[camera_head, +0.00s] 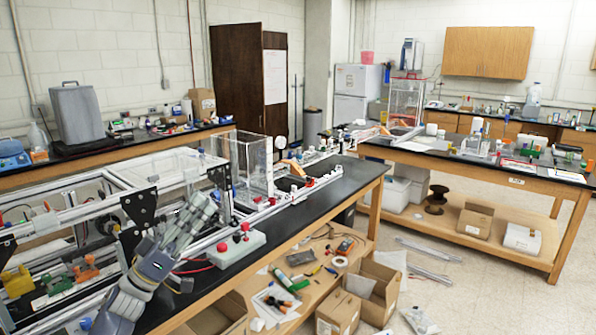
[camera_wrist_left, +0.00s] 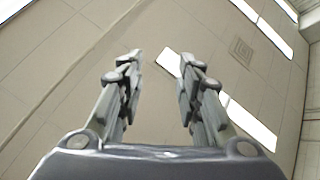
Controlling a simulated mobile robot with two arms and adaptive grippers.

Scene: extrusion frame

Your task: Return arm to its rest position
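My left arm comes in from the lower left of the head view, and its grey gripper (camera_head: 200,208) points up and to the right in front of the extrusion frame. In the left wrist view the two fingers of this gripper (camera_wrist_left: 160,70) stand apart with nothing between them. Behind them only the ceiling with light panels (camera_wrist_left: 250,120) shows, so the gripper faces upward. The aluminium extrusion frame (camera_head: 75,222) stands on the left of the black bench, partly hidden by my arm. My right gripper is in neither view.
A white box with red buttons (camera_head: 238,248) is on the bench just right of my gripper. A clear acrylic enclosure (camera_head: 250,165) stands behind it. The black bench top (camera_head: 345,190) has some clear room to the right. Open cardboard boxes (camera_head: 378,285) are below at the front.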

